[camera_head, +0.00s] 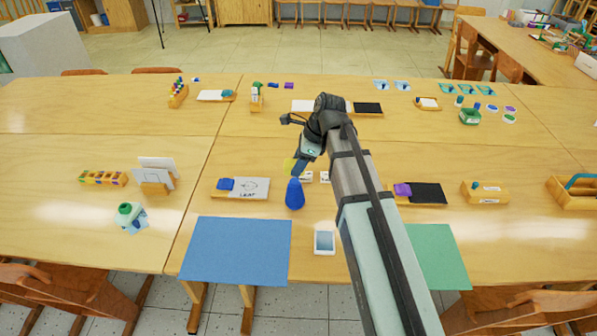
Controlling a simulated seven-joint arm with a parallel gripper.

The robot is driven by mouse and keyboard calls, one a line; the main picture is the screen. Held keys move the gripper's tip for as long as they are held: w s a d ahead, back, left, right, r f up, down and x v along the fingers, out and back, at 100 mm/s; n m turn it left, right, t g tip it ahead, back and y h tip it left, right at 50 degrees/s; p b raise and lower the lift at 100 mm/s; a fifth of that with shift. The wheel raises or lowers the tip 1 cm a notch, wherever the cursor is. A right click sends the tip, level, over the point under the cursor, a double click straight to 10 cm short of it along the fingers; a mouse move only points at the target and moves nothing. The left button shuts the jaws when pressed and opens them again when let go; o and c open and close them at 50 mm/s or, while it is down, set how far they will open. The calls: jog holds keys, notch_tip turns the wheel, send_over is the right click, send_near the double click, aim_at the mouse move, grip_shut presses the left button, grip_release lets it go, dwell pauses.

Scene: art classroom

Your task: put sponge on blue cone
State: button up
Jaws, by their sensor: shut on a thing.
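The blue cone (295,194) stands on the table near the middle of the view, in front of my gripper. My gripper (298,170) is just above and behind the cone, its fingers pointing down. It is shut on a small yellow-green thing (289,166), which looks like the sponge; the fingers hide part of it. Whether the sponge touches the cone I cannot tell from this angle.
A tray with a blue block and a white card (254,187) lies left of the cone. A blue sheet (237,250) and a small white-framed tray (324,240) lie in front. A purple block (402,189) is right of my arm.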

jog(key=shift+f, duration=1.75)
jog(key=shift+f, duration=0.15)
jog(key=o, duration=1)
jog(key=v, duration=1.2)
jog(key=shift+a, duration=0.1)
